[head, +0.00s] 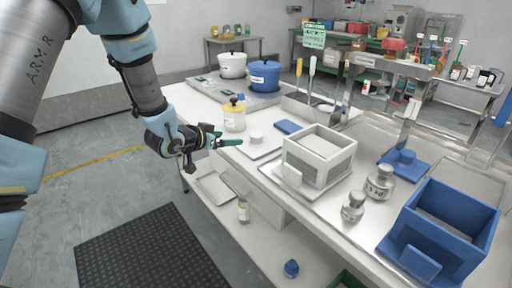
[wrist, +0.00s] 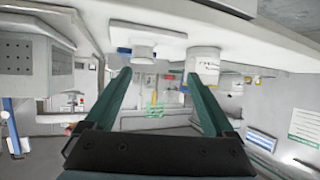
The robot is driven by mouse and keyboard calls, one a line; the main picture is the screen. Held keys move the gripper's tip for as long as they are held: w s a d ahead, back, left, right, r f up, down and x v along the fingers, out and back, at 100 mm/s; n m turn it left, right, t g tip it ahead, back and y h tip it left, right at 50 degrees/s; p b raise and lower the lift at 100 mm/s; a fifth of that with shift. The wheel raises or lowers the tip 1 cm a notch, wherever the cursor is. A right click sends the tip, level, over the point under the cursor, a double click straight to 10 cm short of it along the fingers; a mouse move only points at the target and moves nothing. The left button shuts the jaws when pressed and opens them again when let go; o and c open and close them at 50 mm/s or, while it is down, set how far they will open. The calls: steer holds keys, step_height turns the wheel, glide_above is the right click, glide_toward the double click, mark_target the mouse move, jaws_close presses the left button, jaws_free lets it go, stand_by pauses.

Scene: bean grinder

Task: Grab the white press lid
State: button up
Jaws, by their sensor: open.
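The white press lid (head: 258,147) is a flat white square plate with a short round knob, lying on the table left of the white box (head: 305,164). My gripper (head: 228,139) has green fingers and is open and empty. It is just left of the lid at the table's near edge, apart from the knob. In the wrist view, which is upside down, the lid's knob (wrist: 144,50) lies beyond and between the open fingers (wrist: 157,78). A matching blue press lid (head: 403,162) lies farther right.
A blue flat block (head: 288,127) lies behind the lid. Metal weights (head: 380,184) and a blue box (head: 455,215) are at right.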

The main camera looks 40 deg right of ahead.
mark_target(252, 138)
steer(key=shift+m+g+h, duration=0.5)
steer(key=shift+g, duration=0.1)
steer(key=s+d, duration=0.1)
steer(key=d, duration=0.1)
steer(key=s+d, duration=0.1)
steer(key=shift+s+f, duration=0.25)
steer(key=shift+s, duration=0.05)
steer(key=p+x, duration=0.1)
steer(key=x, duration=0.3)
steer(key=shift+w+d+f, duration=0.1)
steer(key=shift+d+f, duration=0.05)
steer(key=shift+d, duration=0.1)
steer(key=shift+w+p+x, duration=0.15)
steer(key=shift+p+x, duration=0.55)
steer(key=shift+x, duration=0.7)
steer(key=shift+w+p+x, duration=0.2)
steer(key=shift+p+x, duration=0.45)
steer(key=shift+x, duration=0.75)
steer(key=shift+a+f, duration=0.15)
steer(key=shift+f, duration=0.05)
jaws_close()
